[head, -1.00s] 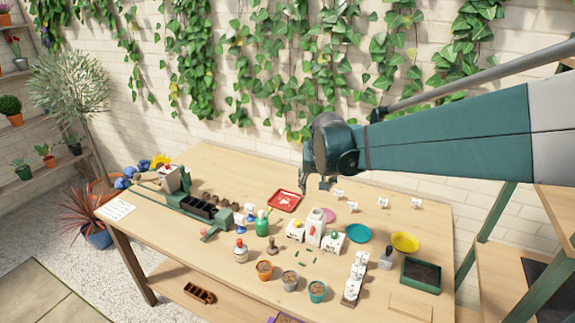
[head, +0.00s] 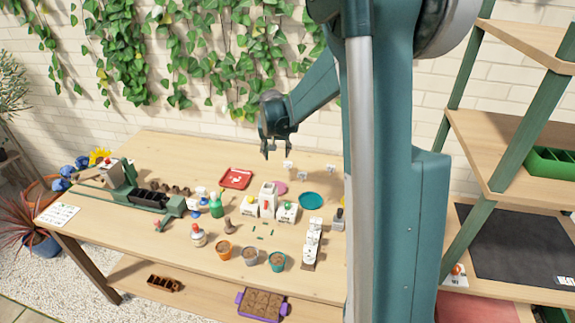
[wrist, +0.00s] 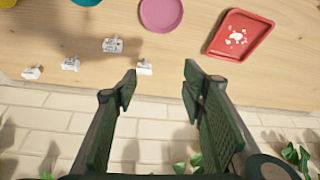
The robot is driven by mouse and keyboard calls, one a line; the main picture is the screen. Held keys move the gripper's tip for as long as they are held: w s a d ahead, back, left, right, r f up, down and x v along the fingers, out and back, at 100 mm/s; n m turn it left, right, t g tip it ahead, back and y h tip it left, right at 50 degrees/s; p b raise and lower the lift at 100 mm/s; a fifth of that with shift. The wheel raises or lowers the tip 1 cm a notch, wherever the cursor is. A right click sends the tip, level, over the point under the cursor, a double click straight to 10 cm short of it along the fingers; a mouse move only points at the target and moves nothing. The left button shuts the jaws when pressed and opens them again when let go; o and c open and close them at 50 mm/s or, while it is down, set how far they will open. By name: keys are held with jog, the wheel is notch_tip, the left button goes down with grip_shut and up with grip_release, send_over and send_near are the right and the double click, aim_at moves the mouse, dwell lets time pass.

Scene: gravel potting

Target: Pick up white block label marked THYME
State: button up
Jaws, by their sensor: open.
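Small white block labels stand near the back edge of the table. In the wrist view they are a nearer block (wrist: 145,68), a block beside it (wrist: 113,45), a third (wrist: 71,64) and a far-left one (wrist: 32,73). Their dark markings are too small to read, so I cannot tell which says THYME. In the head view, two labels (head: 288,164) (head: 303,176) and another (head: 331,168) show beside my arm. My gripper (head: 277,152) is open and empty above the back of the table. In the wrist view, its fingers (wrist: 160,78) are spread, with no label between them.
A red tray (head: 236,179), a pink saucer (head: 278,188) and a teal saucer (head: 311,201) lie near the labels. White boxes (head: 267,202), bottles and small pots (head: 223,249) crowd the middle. A brick wall stands behind the table. My arm hides the table's right end.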

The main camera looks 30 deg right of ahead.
jog(key=m+p, duration=0.1)
jog(key=m, duration=0.1)
send_over(288, 163)
jog(key=s+a, duration=0.2)
notch_tip(288, 163, down, 9)
jog(key=shift+w+g, duration=0.15)
jog(key=shift+g, duration=0.25)
jog(key=shift+r, duration=0.15)
jog(key=shift+x, duration=1.3)
jog(key=shift+d, duration=0.1)
jog(key=shift+b+x, duration=0.65)
jog(key=shift+x, duration=1.95)
jog(key=shift+d, duration=0.2)
jog(key=shift+r, duration=0.1)
jog(key=c, duration=0.8)
